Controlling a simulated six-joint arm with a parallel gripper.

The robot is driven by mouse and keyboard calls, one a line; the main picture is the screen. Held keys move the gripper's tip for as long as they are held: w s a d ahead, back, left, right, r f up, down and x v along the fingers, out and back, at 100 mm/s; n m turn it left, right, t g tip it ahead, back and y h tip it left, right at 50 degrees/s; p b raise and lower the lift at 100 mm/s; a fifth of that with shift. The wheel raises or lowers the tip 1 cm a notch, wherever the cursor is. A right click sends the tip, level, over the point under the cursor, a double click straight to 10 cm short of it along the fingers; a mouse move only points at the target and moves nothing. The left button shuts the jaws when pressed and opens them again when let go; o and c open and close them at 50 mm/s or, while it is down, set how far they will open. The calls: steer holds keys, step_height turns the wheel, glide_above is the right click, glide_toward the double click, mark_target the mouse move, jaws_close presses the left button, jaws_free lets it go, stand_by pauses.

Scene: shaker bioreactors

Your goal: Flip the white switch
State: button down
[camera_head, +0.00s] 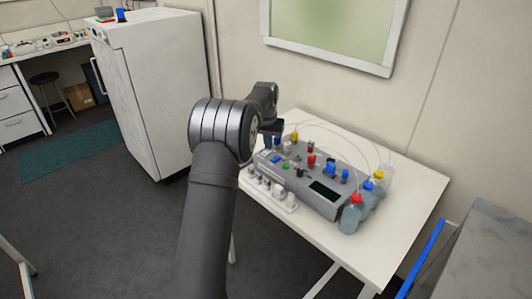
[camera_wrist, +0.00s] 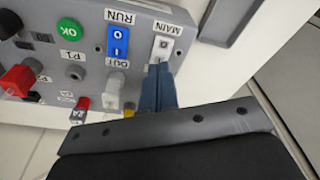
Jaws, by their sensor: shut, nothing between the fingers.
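The white switch (camera_wrist: 162,46) sits on the grey control panel under an upside-down MAIN label in the wrist view. My gripper (camera_wrist: 158,70) is shut and empty, its two blue-grey fingertips together right at the near edge of the white switch. I cannot tell whether they touch it. In the head view my gripper (camera_head: 272,128) is over the left back end of the grey bioreactor unit (camera_head: 318,205). The white switch cannot be made out clearly there.
A blue RUN switch (camera_wrist: 118,42) is left of the white one, with a green OK button (camera_wrist: 70,29) beyond. A white OUT fitting (camera_wrist: 114,84) and a red knob (camera_wrist: 17,79) are close by. Bottles with tubing (camera_head: 352,214) stand at the unit's right on the white table (camera_head: 405,225).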

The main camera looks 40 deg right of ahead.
steer(key=shift+f, duration=0.55)
steer(key=shift+r, duration=3.55)
step_height(320, 180, down, 7)
steer(key=shift+f, duration=0.1)
steer(key=shift+r, duration=0.25)
